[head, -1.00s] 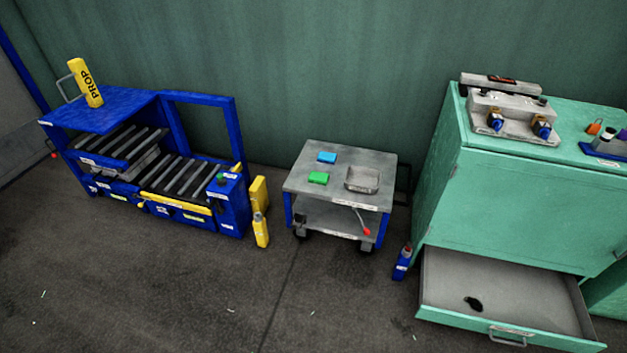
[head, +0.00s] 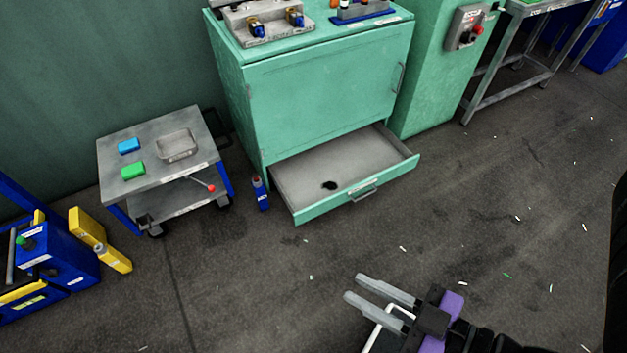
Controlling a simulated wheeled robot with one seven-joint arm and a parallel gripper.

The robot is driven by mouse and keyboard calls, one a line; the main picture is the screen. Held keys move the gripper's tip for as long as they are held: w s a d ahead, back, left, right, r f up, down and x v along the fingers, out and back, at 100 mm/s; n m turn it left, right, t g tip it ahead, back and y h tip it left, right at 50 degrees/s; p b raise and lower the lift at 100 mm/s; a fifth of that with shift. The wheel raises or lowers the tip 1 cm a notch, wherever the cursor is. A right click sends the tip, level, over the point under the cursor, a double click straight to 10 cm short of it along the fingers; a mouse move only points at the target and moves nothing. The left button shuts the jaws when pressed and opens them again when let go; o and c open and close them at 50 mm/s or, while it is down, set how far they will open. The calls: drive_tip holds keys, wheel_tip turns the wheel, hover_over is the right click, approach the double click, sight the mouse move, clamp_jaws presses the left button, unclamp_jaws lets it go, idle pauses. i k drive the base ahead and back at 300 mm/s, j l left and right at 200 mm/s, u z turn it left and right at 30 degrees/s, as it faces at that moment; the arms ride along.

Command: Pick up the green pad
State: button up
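The green pad (head: 133,170) lies flat on the top of a small grey cart (head: 150,193) at the left of the head view. A blue pad (head: 129,146) lies behind it and a shallow metal tray (head: 177,146) sits to its right on the same top. My gripper (head: 367,290) is at the lower right, above the floor and far from the cart. Its two grey fingers are apart with nothing between them.
A green cabinet (head: 310,95) with its bottom drawer (head: 340,208) pulled out stands right of the cart. A blue bottle (head: 260,193) stands between them. A blue press (head: 60,253) and yellow objects (head: 87,227) are at the left. Open floor lies in front.

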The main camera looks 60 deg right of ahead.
sight(135, 170)
drive_tip(key=i+j+z, duration=0.1)
drive_tip(key=i+j, duration=0.3)
drive_tip(key=i, duration=0.3)
drive_tip(key=i+j, duration=0.5)
drive_tip(key=i, duration=0.2)
drive_tip(key=i+j+z, duration=0.15)
drive_tip(key=i+j, duration=0.3)
drive_tip(key=i, duration=0.25)
drive_tip(key=i+j, duration=0.55)
drive_tip(key=i, duration=0.15)
drive_tip(key=l+z, duration=0.05)
